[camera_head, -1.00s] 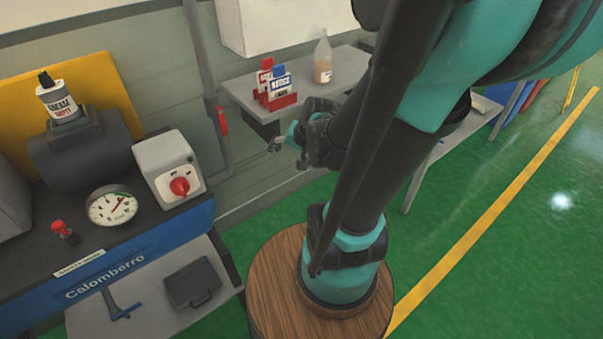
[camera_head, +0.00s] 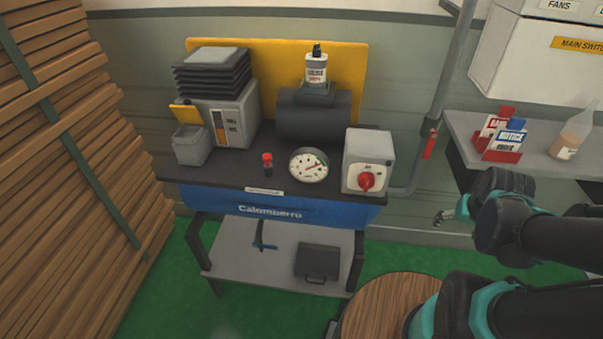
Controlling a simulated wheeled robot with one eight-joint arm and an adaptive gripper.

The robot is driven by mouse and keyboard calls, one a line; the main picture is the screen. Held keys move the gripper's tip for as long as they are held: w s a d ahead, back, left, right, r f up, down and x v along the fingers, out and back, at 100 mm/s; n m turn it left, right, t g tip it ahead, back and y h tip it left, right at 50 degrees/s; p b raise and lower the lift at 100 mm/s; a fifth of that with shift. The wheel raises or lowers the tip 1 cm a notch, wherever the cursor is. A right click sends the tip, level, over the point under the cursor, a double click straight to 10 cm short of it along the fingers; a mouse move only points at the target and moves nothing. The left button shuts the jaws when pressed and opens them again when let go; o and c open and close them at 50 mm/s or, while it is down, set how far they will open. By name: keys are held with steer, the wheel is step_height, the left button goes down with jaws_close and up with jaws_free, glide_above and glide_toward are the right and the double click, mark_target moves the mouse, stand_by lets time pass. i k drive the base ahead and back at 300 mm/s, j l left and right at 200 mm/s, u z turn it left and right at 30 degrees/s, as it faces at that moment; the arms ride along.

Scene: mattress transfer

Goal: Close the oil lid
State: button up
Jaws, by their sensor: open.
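A small grey box (camera_head: 190,147) stands at the left end of the machine bench. A yellow lid (camera_head: 186,113) sits raised and tilted at the back of its top, so it looks open; I take this to be the oil lid, but I see no label on it. My gripper (camera_head: 442,217) is at the right, in front of the grey wall, well apart from the box. It is open and looks empty. My dark arm partly hides its base.
The blue-fronted bench (camera_head: 270,205) also carries a gauge (camera_head: 308,166), a red-capped post (camera_head: 267,164), a switch box (camera_head: 368,150) and a dark motor (camera_head: 312,117) with a bottle on top. Stacked planks (camera_head: 75,160) rise close at left. A side shelf (camera_head: 465,130) stands right.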

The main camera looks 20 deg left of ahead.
mark_target(187, 113)
steer(key=u, duration=1.25)
